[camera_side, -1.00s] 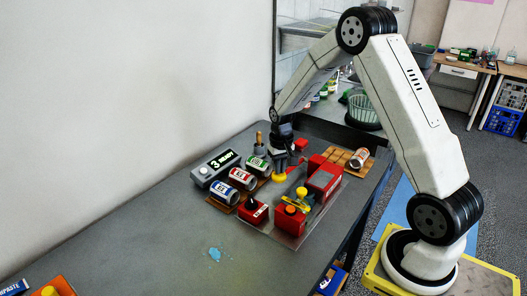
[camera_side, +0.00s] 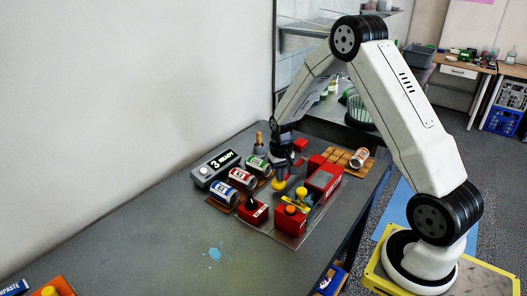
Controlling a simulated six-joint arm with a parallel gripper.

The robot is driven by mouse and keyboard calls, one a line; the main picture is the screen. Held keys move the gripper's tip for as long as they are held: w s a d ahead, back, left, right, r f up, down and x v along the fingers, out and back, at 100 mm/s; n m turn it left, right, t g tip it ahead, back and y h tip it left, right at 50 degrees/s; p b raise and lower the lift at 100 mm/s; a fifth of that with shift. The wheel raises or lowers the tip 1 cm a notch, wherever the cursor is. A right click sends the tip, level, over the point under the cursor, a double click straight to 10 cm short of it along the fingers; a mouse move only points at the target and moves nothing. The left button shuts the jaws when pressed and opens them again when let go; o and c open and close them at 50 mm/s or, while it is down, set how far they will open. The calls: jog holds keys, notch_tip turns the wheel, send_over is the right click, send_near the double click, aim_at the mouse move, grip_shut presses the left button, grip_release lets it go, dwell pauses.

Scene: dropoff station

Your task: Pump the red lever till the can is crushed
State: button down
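The red crusher (camera_side: 325,180) stands on a metal plate on the grey bench. A yellow knob (camera_side: 279,185) sits at its left side, apparently on the end of the lever; the lever itself is mostly hidden. My gripper (camera_side: 281,176) points down right at the yellow knob; its fingers are too small and dark to tell open from shut. Three upright-labelled cans, green (camera_side: 256,164), red (camera_side: 242,179) and blue (camera_side: 222,193), lie on a wooden rack at the left. Another can (camera_side: 359,158) lies on a wooden tray at the right. Whether a can is inside the crusher is hidden.
A grey display (camera_side: 217,168) reads "3 READY". A red box with a black stick (camera_side: 254,211) and a red box with an orange button (camera_side: 290,218) stand in front. A wooden-handled tool (camera_side: 259,140) stands behind.

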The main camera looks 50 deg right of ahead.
jog(key=shift+f, duration=0.4)
jog(key=shift+d+r, duration=0.25)
jog(key=shift+r, duration=1.85)
jog(key=shift+d+r, duration=0.2)
jog(key=shift+r, duration=1.85)
jog(key=shift+f, duration=0.4)
jog(key=shift+a+f, duration=0.2)
jog(key=shift+f, duration=0.4)
jog(key=shift+a+f, duration=0.2)
jog(key=shift+f, duration=0.5)
